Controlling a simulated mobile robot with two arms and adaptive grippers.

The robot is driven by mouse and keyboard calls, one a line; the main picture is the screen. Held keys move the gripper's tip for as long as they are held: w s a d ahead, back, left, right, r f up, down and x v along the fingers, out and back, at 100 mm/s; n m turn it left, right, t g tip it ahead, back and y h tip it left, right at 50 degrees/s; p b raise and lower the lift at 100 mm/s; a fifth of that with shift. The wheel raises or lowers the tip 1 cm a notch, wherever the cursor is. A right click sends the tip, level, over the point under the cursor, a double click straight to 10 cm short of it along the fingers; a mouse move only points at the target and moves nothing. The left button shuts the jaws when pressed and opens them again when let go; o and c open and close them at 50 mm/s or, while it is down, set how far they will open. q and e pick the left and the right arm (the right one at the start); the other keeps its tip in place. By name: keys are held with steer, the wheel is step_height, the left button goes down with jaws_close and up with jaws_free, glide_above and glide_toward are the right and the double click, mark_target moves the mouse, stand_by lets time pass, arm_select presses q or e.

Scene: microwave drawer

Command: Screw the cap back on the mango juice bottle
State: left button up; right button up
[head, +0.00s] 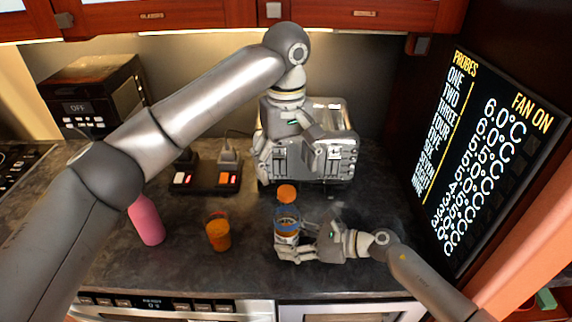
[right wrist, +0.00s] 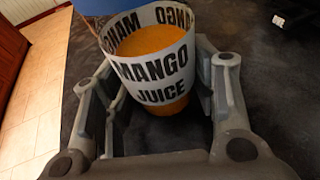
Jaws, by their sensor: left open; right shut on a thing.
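The mango juice bottle (head: 287,224) stands near the counter's front, right of centre. My right gripper (head: 284,250) is shut around it from the right. In the right wrist view, the bottle's white "MANGO JUICE" label (right wrist: 150,68) and orange contents show between the fingers. A round orange cap (head: 286,193) appears just behind the bottle; I cannot tell whether it rests on the counter. My left gripper (head: 290,158) points down above and behind the cap, open, with its fingers spread and apart from it. The bottle's mouth is not clearly visible.
A silver toaster (head: 345,165) stands directly behind my left gripper. An orange jar (head: 218,235) and a pink bottle (head: 146,222) stand to the left. A dark device with lit switches (head: 206,180) lies behind them. A display panel (head: 490,150) bounds the right side.

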steer(key=o, duration=0.9)
steer(key=shift+c, duration=0.2)
steer(key=v, duration=0.7)
steer(key=shift+s+d+r, duration=0.1)
steer(key=shift+s+d, duration=0.05)
steer(key=shift+d, duration=0.1)
